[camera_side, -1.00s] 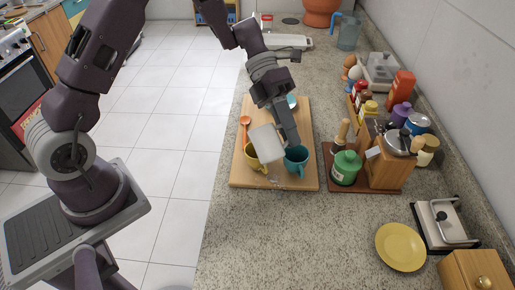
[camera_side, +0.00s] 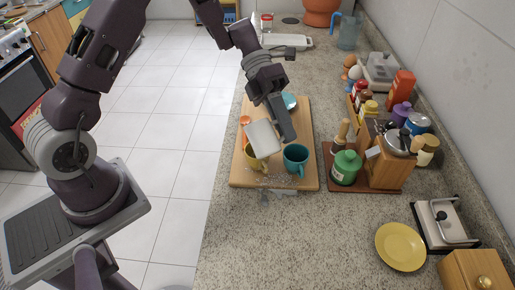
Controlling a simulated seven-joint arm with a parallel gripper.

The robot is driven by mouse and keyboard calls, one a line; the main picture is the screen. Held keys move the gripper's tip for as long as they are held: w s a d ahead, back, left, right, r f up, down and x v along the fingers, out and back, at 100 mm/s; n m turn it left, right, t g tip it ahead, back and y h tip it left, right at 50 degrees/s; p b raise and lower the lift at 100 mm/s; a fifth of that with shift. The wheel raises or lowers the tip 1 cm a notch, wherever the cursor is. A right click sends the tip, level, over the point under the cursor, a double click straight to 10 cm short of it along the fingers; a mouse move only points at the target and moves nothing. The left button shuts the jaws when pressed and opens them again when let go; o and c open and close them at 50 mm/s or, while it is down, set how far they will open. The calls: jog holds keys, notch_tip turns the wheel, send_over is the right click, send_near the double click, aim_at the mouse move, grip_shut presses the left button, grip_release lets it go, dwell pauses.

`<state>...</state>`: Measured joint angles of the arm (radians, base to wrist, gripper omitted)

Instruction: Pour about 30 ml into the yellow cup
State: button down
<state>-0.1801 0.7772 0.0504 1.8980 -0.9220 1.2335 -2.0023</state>
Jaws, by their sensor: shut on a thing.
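My gripper (camera_side: 282,128) is shut on a pale white container (camera_side: 263,138), held tilted above the wooden board. The container's lower end is over the yellow cup (camera_side: 258,163) and hides much of it; I cannot see into the cup. A teal cup (camera_side: 297,160) stands upright just to the right of the yellow cup. Clear, drop-like specks (camera_side: 275,181) lie on the board's front part, and a pale wet-looking patch (camera_side: 280,196) shows at its front edge.
The wooden board (camera_side: 306,125) lies on the speckled counter, with an orange spoon (camera_side: 245,121) and a light teal item (camera_side: 289,101) on it. A green jar (camera_side: 346,167) and a wooden block (camera_side: 385,170) stand to the right. The counter in front is clear, left of the yellow plate (camera_side: 400,246).

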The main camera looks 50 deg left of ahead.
jog(key=shift+f+h, duration=0.15)
jog(key=shift+h, duration=0.15)
jog(key=d+y, duration=0.1)
jog(key=y, duration=0.1)
jog(key=d+t+y, duration=0.1)
jog(key=y, duration=0.1)
jog(key=d+y, duration=0.2)
jog(key=shift+s+r, duration=0.35)
jog(key=shift+r, duration=0.05)
jog(key=shift+d+t+y, duration=0.3)
jog(key=shift+d+y, duration=0.05)
jog(key=shift+y, duration=0.15)
jog(key=shift+s+d+f+t+y, duration=0.15)
jog(key=shift+d+f+y, duration=0.15)
jog(key=shift+f+y, duration=0.25)
jog(key=shift+s+d+f+t+y, duration=0.15)
jog(key=shift+d+f+y, duration=0.1)
jog(key=shift+f+y, duration=0.3)
jog(key=shift+r, duration=0.1)
dwell(1.0)
